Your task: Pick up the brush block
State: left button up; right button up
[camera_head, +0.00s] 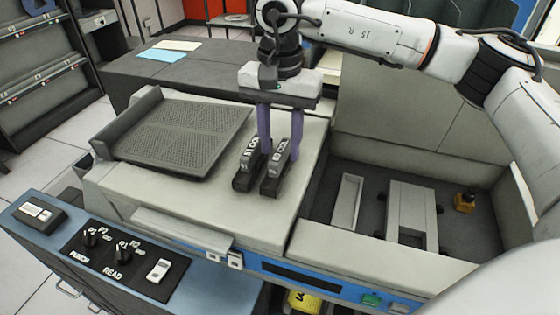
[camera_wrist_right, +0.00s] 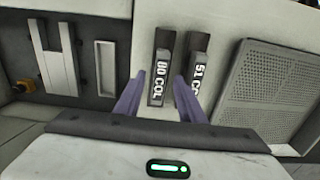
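Two dark brush blocks with white lettering stand side by side on the pale machine top: the left block (camera_head: 247,168) and the right block (camera_head: 274,176). In the right wrist view the block reading like "80 COL" (camera_wrist_right: 161,66) lies between my two purple fingers. The "51 COL" block (camera_wrist_right: 196,72) lies just to the right, partly hidden by a finger. My right gripper (camera_head: 281,150) points down over the right block, its fingers apart on either side of it. I see gaps beside the block in the wrist view; whether the fingertips touch it is unclear. My left gripper is not in view.
A perforated grey tray (camera_head: 180,132) lies left of the blocks. A recessed bay to the right holds a narrow pale tray (camera_head: 346,203), a grey bracket (camera_head: 411,211) and a small yellow part (camera_head: 464,201). A blue control panel (camera_head: 195,275) runs along the front.

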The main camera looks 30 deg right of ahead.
aim_at(280, 150)
notch_tip(280, 150, down, 4)
jog(key=shift+f+p, duration=0.2)
jog(key=shift+p, duration=0.15)
grip_shut()
jog(key=shift+r, duration=0.1)
